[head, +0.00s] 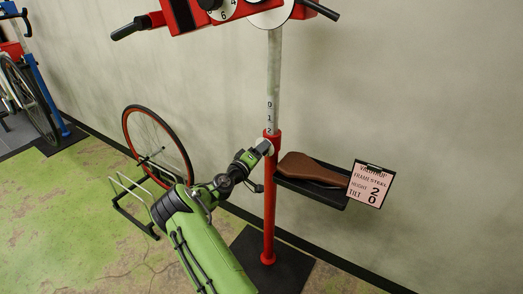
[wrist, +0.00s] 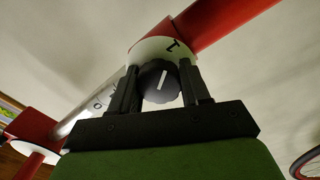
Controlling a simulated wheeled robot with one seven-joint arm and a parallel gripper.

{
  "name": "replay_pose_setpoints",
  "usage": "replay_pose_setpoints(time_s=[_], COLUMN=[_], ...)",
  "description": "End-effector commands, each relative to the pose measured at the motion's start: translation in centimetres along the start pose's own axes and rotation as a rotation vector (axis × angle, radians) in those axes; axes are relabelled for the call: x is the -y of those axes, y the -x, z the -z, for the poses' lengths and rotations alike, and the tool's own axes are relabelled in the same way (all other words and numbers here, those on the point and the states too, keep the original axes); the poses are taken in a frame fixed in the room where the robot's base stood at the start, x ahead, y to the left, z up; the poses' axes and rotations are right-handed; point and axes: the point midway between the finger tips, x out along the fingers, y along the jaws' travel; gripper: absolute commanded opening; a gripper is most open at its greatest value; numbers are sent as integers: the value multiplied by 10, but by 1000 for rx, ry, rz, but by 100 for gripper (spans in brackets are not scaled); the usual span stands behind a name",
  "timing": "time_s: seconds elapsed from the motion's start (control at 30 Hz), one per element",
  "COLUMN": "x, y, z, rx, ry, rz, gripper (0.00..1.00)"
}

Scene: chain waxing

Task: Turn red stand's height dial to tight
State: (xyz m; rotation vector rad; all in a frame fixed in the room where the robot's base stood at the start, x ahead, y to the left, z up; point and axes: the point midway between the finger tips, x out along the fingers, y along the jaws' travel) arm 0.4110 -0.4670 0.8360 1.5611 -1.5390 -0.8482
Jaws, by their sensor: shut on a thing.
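The red stand (head: 269,215) rises from a dark base, with a pale upper post (head: 273,75) marked 0, 1, 2. The mark 2 sits just above the red collar. The stand's height dial (wrist: 159,82) is a black round knob with a white line, in front of a white plate (wrist: 150,49) bearing one dark letter, likely T. The line points up, slightly right, roughly toward that letter. My gripper (head: 260,150) is at the collar from the left. In the wrist view my gripper (wrist: 160,85) has a finger on each side of the dial, shut on it.
A tray (head: 312,188) with a brown saddle (head: 310,169) and a clipboard (head: 369,184) reading height 2, tilt 0 sticks out right of the post. A red clamp head (head: 240,10) is above. A red-rimmed wheel (head: 186,160) stands in a rack at left.

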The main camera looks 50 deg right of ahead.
Motion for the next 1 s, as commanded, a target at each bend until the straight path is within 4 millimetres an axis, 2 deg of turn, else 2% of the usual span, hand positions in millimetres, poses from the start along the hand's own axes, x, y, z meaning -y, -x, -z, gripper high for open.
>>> replay_pose_setpoints(time_s=[0.3, 0.7, 0.73, 0.87, 1.0], x=[2, 2, 2, 1, 0], y=[1, 1, 1, 0, 0], z=[0, -1, -1, 0, 0], rx=[7, 7, 7, 7, 6], ry=[-71, -74, -74, -74, -74], rz=[4, 4, 4, 3, 2], gripper=[16, 16, 49, 69, 71])
